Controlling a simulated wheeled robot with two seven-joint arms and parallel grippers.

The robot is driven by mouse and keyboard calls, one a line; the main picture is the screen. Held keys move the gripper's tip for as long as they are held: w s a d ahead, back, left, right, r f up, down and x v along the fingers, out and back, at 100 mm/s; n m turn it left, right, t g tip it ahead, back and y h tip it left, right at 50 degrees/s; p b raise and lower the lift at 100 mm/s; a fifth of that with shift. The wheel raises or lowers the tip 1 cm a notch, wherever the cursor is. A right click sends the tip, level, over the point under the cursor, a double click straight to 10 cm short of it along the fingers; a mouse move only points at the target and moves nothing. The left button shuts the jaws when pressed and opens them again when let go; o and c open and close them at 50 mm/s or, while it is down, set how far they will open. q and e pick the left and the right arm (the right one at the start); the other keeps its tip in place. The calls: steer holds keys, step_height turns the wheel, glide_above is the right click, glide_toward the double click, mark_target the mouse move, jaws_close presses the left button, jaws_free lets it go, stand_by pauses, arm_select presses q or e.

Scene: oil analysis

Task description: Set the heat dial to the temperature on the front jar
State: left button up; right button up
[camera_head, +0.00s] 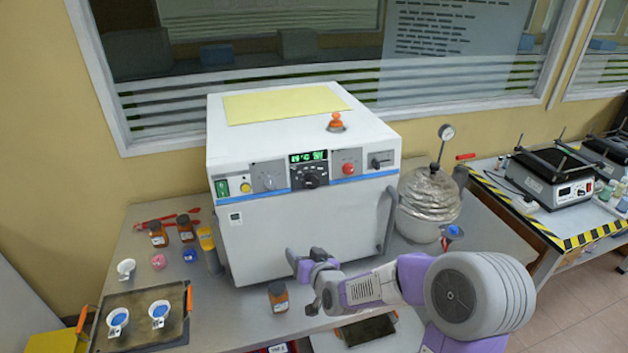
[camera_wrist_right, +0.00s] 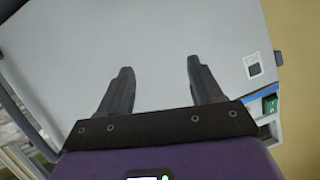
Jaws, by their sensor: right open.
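My left gripper is not in view.
Two more brown jars (camera_head: 158,234) stand left of the machine. A dark tray (camera_head: 145,318) with small white cups lies front left. A foil-wrapped vessel (camera_head: 430,195) with a gauge stands right of the machine. A door handle (camera_head: 387,220) juts from the machine's right front.

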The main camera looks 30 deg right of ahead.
mark_target(313, 184)
steer(key=s+d+r+t+h, duration=0.1)
steer(key=d+r+t+h, duration=0.3)
steer(key=r, duration=1.1)
steer(key=shift+m+y, duration=0.3)
steer(key=shift+y, duration=0.3)
steer(key=x, duration=0.5)
steer(key=d+p+x, duration=0.1)
steer(key=x, duration=0.1)
steer(key=shift+w+d+r, duration=0.1)
steer(key=shift+r, duration=0.05)
